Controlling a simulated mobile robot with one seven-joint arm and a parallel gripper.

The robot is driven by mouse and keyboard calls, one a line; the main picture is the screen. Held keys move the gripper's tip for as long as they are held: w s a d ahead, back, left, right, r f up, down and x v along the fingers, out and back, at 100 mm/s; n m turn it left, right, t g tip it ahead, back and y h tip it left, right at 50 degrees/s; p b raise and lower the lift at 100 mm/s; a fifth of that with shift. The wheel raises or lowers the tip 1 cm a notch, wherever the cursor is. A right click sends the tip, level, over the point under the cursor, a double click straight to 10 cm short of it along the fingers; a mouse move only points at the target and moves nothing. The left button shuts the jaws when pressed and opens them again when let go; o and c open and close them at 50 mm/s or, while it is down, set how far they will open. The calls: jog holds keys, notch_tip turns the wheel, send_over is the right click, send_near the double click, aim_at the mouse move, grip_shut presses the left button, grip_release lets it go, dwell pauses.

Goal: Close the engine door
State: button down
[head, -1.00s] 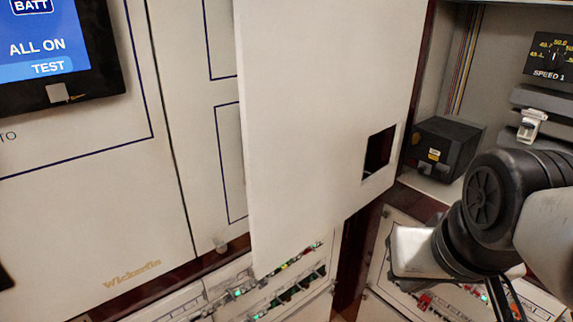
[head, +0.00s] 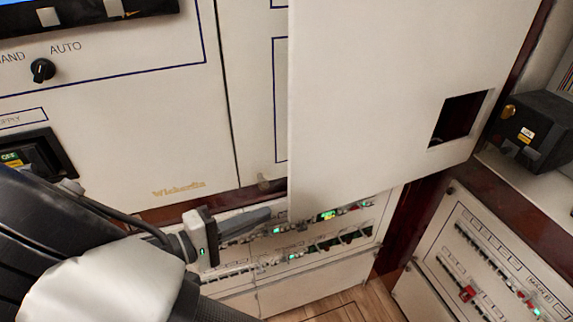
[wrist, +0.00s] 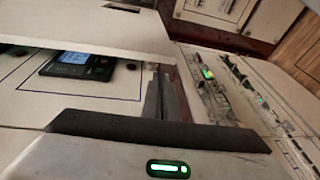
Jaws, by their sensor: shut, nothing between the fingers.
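The engine door appears to be the large white panel (head: 385,95) with a square cut-out in the head view. It stands swung open, with its free left edge out in front of the cabinet. My gripper (head: 266,215) is shut and empty. It points right, low beside the door's bottom left corner in the picture; I cannot tell whether it touches. In the wrist view the shut fingers (wrist: 166,98) point away, below the edge of a pale panel (wrist: 85,28) that may be the door.
Below the door are breaker rows (head: 325,240) with green lights. Another breaker panel (head: 480,260) is at the right. A black box (head: 535,130) sits on a shelf at the right. A knob (head: 42,70) is on the left cabinet. Wooden floor (head: 360,303) shows below.

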jog(key=w+d+t, duration=0.2)
jog(key=w+d, duration=0.3)
jog(key=w, duration=0.1)
jog(key=shift+w+d+n, duration=0.3)
jog(key=shift+w+n, duration=0.1)
jog(key=shift+s+t, duration=0.1)
jog(key=shift+t, duration=0.2)
